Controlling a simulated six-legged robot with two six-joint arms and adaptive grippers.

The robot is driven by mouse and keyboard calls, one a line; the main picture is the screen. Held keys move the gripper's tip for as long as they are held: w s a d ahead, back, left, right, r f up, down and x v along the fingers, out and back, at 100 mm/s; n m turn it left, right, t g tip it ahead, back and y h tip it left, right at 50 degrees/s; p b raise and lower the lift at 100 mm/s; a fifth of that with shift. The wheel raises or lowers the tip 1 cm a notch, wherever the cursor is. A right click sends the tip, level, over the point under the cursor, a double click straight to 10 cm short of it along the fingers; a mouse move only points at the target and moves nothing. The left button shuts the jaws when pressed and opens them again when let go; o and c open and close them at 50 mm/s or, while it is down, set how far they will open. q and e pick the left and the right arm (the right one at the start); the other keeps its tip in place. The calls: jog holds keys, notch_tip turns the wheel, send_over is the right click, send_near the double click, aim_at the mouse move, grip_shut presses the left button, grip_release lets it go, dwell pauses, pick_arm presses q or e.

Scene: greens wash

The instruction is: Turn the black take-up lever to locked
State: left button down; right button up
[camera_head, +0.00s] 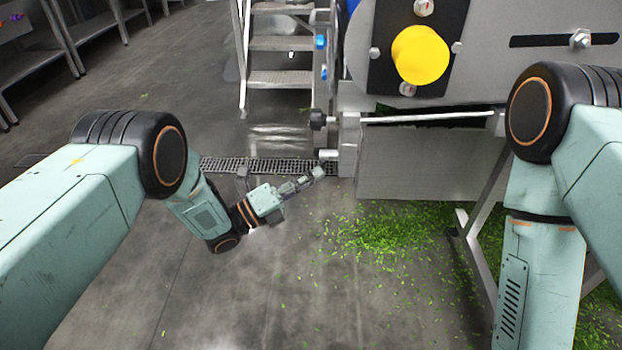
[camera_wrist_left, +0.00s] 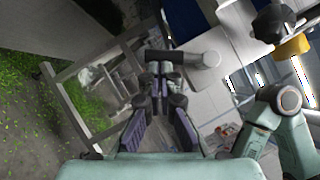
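My left gripper (camera_head: 318,173) is low in front of the machine's left corner. Its fingers look drawn together in the left wrist view (camera_wrist_left: 164,75). A black knob (camera_head: 318,119), perhaps part of the take-up lever, is above the cylinder at the corner. It also shows in the wrist view (camera_wrist_left: 272,22). My right gripper is out of view.
The grey machine (camera_head: 430,165) carries a yellow knob (camera_head: 420,55) on a black plate. Green cuttings (camera_head: 400,232) lie on the floor below it. A metal step ladder (camera_head: 281,45) stands behind, and a drain grate (camera_head: 225,164) crosses the floor.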

pick_arm(q)
jog(key=shift+w, duration=0.2)
jog(key=shift+w+r+b, duration=0.35)
jog(key=shift+w+r, duration=0.15)
jog(key=shift+w, duration=0.25)
jog(key=shift+w+r+b, duration=0.4)
jog(key=shift+w+r, duration=0.15)
jog(key=shift+w, duration=0.25)
jog(key=shift+w+r+b, duration=0.35)
jog(key=shift+w+r, duration=0.15)
jog(key=shift+w, duration=0.25)
